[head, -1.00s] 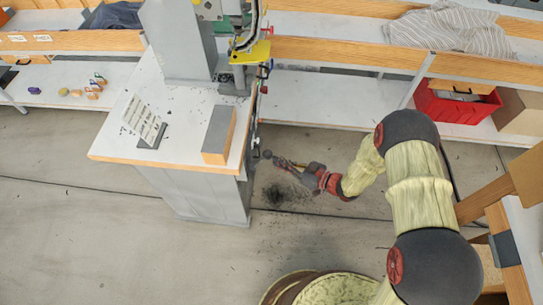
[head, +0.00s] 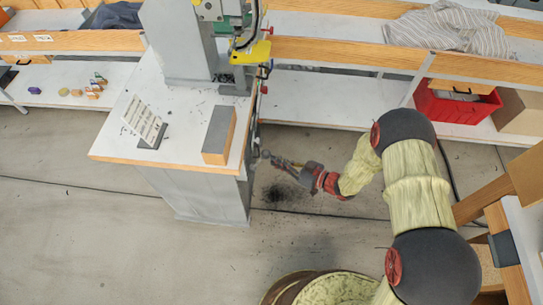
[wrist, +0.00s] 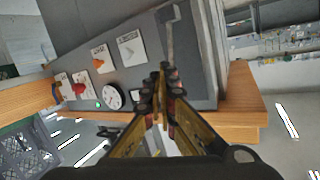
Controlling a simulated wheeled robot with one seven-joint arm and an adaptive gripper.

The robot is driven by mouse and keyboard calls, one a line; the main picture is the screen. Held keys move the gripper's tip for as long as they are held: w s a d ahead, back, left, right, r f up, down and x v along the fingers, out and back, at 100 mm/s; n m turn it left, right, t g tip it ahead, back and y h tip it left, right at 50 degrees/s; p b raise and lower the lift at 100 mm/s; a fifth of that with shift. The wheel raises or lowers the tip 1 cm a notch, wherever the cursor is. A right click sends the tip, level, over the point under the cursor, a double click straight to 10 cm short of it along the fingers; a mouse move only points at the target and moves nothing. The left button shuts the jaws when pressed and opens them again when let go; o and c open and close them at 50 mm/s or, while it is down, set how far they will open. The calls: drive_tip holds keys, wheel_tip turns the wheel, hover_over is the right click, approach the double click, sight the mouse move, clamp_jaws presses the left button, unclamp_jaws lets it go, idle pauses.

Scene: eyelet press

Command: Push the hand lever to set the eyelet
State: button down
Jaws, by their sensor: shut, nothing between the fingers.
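The eyelet press (head: 180,40) stands on a white-topped grey cabinet (head: 115,150). In the wrist view, a grey bar that looks like the hand lever (wrist: 171,42) runs along the cabinet's side panel, from a bracket at the top down towards my fingertips. In the head view a small dark knob (head: 265,154) shows at the cabinet's right side, right at my fingertips. My gripper (head: 275,160) is shut and empty, pointing left at that side; it also shows in the wrist view (wrist: 162,78). The fingers hide the bar's lower end, so I cannot tell whether they touch it.
The side panel carries a round dial (wrist: 112,96), a red button (wrist: 79,88) and several label cards. A grey and wood block (head: 218,135) and a sign (head: 146,125) stand on the cabinet. A red crate (head: 455,103) sits on the back shelf. Open floor lies in front.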

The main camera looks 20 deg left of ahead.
drive_tip(key=shift+s+a+r+p, duration=0.2)
drive_tip(key=shift+a+r, duration=0.1)
drive_tip(key=shift+a, duration=0.25)
drive_tip(key=shift+s+a+r+p, duration=0.1)
drive_tip(key=shift+a+r+p, duration=0.15)
drive_tip(key=shift+a, duration=0.25)
idle(1.3)
drive_tip(key=shift+w+d, duration=0.1)
idle(0.5)
drive_tip(key=shift+w+d+f+b, duration=0.2)
drive_tip(key=shift+d+f+b, duration=0.25)
drive_tip(key=shift+d, duration=0.45)
drive_tip(key=shift+w+d+f+b, duration=0.2)
drive_tip(key=shift+d+f, duration=0.3)
drive_tip(key=shift+d, duration=0.4)
drive_tip(key=shift+w+d+f+b, duration=0.2)
drive_tip(key=shift+d+f, duration=0.15)
drive_tip(key=shift+d, duration=0.35)
drive_tip(key=shift+w+d+f+b, duration=0.15)
drive_tip(key=shift+d+f+b, duration=0.2)
drive_tip(key=shift+d, duration=0.4)
drive_tip(key=shift+w+d+f+b, duration=0.15)
drive_tip(key=shift+d+f, duration=0.25)
drive_tip(key=shift+d, duration=0.3)
